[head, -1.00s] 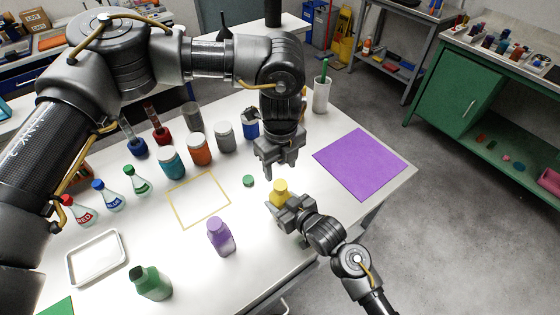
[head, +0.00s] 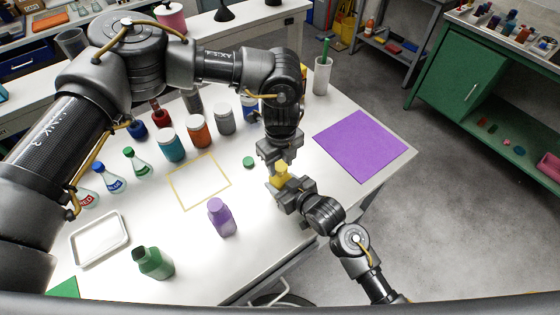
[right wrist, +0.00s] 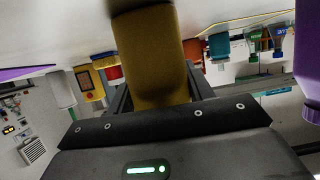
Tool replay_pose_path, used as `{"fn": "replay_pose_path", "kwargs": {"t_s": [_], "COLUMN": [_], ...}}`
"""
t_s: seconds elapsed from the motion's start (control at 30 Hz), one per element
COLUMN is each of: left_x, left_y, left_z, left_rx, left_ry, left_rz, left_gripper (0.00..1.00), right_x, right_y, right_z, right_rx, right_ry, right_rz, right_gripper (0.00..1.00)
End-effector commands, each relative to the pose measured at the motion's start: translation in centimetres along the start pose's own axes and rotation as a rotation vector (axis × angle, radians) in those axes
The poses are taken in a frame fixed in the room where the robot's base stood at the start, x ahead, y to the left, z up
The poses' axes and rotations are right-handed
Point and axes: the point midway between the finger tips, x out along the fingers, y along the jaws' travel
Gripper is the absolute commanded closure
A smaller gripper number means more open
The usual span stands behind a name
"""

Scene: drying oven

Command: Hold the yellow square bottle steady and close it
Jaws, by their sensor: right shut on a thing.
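The yellow square bottle (head: 280,180) stands upright on the white table, partly hidden by both grippers, with a yellow top showing. My right gripper (head: 287,190) is shut on it low down, from the front right. In the right wrist view the bottle's yellow body (right wrist: 152,55) fills the space between the fingers; its top is out of view there. My left gripper (head: 280,160) points down at the bottle's top from above, its fingers spread close around it. Whether they touch or grip the top cannot be made out.
A small green cap (head: 249,162) lies left of the bottle. A purple bottle (head: 221,217) and a green bottle (head: 153,262) stand nearer the front. Jars line the back, including an orange jar (head: 199,131). A purple mat (head: 360,146) lies on the right. A yellow-outlined square (head: 170,189) is bare.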

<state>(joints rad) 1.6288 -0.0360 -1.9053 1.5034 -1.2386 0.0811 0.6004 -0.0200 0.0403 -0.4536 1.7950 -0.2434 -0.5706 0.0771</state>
Motion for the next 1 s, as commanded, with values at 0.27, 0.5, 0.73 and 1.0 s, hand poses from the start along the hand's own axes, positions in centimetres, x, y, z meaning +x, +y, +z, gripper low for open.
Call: {"fn": "replay_pose_path", "kwargs": {"t_s": [0.27, 0.5, 0.73, 1.0], "left_x": [-0.03, -0.03, -0.03, -0.38], "left_y": [0.00, 0.01, 0.01, -0.02], "left_z": [0.02, 0.03, 0.02, 0.04], "left_rx": [0.000, 0.005, 0.005, 0.005], "left_ry": [0.000, 0.000, 0.000, -0.001], "left_rz": [0.000, 0.000, 0.000, -0.001], "left_gripper": [0.93, 0.62, 0.41, 0.41], "right_x": [0.00, 0.00, 0.00, 0.00], "right_y": [0.01, 0.01, 0.01, 0.01], "right_z": [0.00, 0.00, 0.00, -0.01], "right_rx": [0.000, 0.000, 0.000, 0.000], "right_ry": [0.000, 0.000, 0.000, 0.000], "right_rz": [0.000, 0.000, 0.000, 0.000], "right_gripper": [1.00, 1.00, 1.00, 1.00]}}
